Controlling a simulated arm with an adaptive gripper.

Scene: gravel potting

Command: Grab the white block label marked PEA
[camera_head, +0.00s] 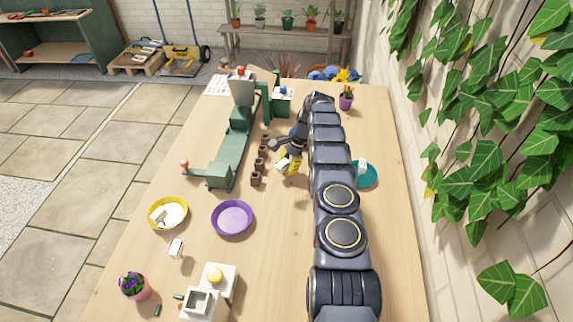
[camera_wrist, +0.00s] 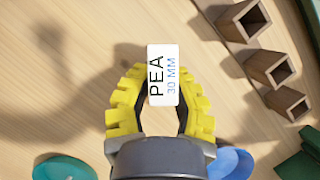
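The white block label (camera_wrist: 163,75) reads "PEA" and "30 MM" in the wrist view. It sits between the tips of my gripper's yellow fingers (camera_wrist: 163,78), which close in on both sides of it. In the head view my gripper (camera_head: 287,163) is over the middle of the table, with the white block (camera_head: 282,165) at its tips. The gripper's shadow on the wood lies off to one side, so the block appears held above the table.
Several small brown square pots (camera_head: 256,179) stand in a row left of my gripper, beside a green machine (camera_head: 231,150). A yellow dish (camera_head: 184,223), a purple dish (camera_head: 233,232) and a teal dish (camera_head: 371,182) are around. Another white block (camera_head: 176,248) lies at front left.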

